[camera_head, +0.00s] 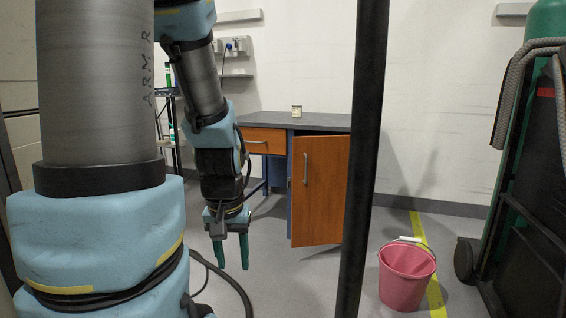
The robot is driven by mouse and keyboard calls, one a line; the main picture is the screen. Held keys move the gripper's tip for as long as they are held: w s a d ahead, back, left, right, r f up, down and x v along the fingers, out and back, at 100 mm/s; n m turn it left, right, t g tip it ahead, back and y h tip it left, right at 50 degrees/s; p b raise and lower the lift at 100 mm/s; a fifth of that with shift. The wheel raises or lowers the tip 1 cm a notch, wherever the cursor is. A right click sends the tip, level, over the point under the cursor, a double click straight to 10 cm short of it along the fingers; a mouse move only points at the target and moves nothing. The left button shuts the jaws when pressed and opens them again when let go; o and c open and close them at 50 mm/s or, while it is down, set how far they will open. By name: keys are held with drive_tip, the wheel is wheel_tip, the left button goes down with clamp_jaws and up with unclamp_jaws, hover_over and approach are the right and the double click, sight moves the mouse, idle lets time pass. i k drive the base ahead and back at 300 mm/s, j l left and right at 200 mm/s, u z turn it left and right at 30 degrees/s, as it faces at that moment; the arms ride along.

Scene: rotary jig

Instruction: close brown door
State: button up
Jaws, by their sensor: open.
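The brown door (318,192) belongs to a cabinet under a grey-topped desk (318,122). It stands open, swung out toward me, with a vertical metal handle (305,168) near its left edge. A dark vertical post in front hides its right edge and hinge side. My gripper (231,258) hangs fingers-down to the left of the door, apart from it and lower than the handle. Its two green fingers are spread, with nothing between them.
A brown drawer (262,141) sits left of the door. A pink bucket (406,275) stands on the floor at the right, by a yellow line. A dark post (362,160) crosses the view. A wheeled cart with a green cylinder (541,150) is far right.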

sight(320, 164)
drive_tip(key=i+j, duration=0.75)
drive_tip(key=i+l, duration=0.1)
drive_tip(key=i, duration=0.35)
drive_tip(key=i+l, duration=0.15)
drive_tip(key=i, duration=0.25)
drive_tip(key=i+l, duration=0.1)
drive_tip(key=i, duration=0.35)
